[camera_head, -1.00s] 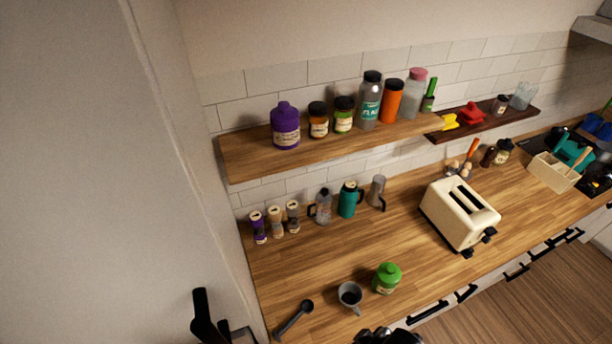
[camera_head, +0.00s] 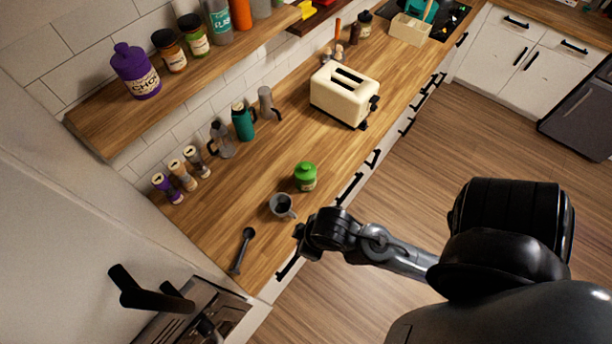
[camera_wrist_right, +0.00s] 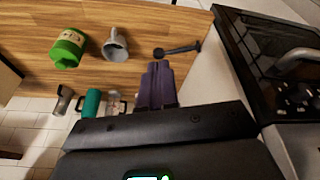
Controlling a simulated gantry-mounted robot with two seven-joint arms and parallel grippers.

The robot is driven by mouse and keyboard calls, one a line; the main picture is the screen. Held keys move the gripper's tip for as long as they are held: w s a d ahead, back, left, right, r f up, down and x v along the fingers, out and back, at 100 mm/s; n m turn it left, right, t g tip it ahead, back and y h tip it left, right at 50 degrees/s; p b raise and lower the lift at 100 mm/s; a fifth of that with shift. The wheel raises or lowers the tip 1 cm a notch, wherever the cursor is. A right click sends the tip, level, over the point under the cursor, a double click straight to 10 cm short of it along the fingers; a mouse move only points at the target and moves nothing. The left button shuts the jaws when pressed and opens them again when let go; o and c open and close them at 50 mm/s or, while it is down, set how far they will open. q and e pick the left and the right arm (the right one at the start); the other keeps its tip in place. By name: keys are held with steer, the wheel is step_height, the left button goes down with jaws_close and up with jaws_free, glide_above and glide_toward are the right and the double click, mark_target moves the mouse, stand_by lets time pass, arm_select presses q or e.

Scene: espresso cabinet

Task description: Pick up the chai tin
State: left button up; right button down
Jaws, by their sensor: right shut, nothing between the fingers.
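A green tin with a rounded lid (camera_head: 305,177) stands upright on the wooden counter (camera_head: 262,165); its label is too small to read, so I cannot confirm that it is the chai tin. It also shows in the right wrist view (camera_wrist_right: 68,48), up and left of my right gripper (camera_wrist_right: 158,66). That gripper is shut and empty, apart from the tin. In the head view my right gripper (camera_head: 303,238) is at the counter's front edge, nearer than the tin. My left gripper is not in view.
A grey cup (camera_head: 282,206) stands next to the green tin, with a dark spoon-like tool (camera_head: 242,250) to its left. A cream toaster (camera_head: 343,95) is behind. A purple tin (camera_head: 136,70) and jars stand on the shelf (camera_head: 180,100). Bare counter lies behind the green tin.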

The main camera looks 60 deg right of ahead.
jaws_free()
stand_by(0.4)
